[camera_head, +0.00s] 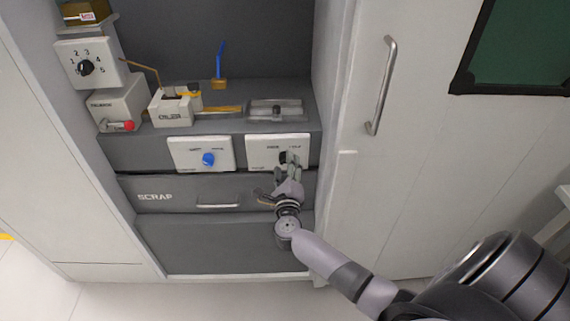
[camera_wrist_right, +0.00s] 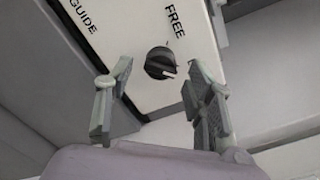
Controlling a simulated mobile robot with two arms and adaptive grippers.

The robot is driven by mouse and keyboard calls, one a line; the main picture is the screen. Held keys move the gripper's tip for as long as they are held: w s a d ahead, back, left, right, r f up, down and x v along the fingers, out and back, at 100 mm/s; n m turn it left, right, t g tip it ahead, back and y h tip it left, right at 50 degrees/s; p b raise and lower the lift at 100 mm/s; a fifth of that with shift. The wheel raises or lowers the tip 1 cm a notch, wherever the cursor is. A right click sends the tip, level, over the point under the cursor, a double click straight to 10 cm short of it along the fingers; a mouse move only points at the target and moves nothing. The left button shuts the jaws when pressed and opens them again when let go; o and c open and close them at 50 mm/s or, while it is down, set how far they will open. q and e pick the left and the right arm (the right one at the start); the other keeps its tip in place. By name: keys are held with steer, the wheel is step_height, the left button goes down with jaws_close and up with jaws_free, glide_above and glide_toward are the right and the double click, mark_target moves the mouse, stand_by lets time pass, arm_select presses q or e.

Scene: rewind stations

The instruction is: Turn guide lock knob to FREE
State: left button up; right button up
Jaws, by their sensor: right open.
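The guide lock knob (camera_wrist_right: 159,61) is a small black round knob on a white panel (camera_wrist_right: 135,25) in the right wrist view. Its white mark points down and right in that picture, away from the printed word FREE (camera_wrist_right: 175,21) above it. GUIDE is also printed on the panel. In the head view the panel (camera_head: 256,152) is the right one of two, and my gripper partly covers the knob. My right gripper (camera_wrist_right: 161,70) is open, its fingers to either side of the knob; I cannot tell contact. It also shows in the head view (camera_head: 289,165). My left gripper is not in view.
A second panel (camera_head: 185,154) with a blue knob (camera_head: 208,159) is to the left. Below is the SCRAP drawer (camera_head: 165,196) with a bar handle. A caliper block (camera_head: 172,117) and a grey device (camera_head: 275,111) stand on the shelf. A cabinet door (camera_head: 420,180) is at right.

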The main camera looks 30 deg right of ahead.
steer(key=shift+w+d, duration=0.4)
steer(key=shift+w, duration=0.2)
steer(key=shift+c, duration=0.4)
steer(key=c, duration=1.1)
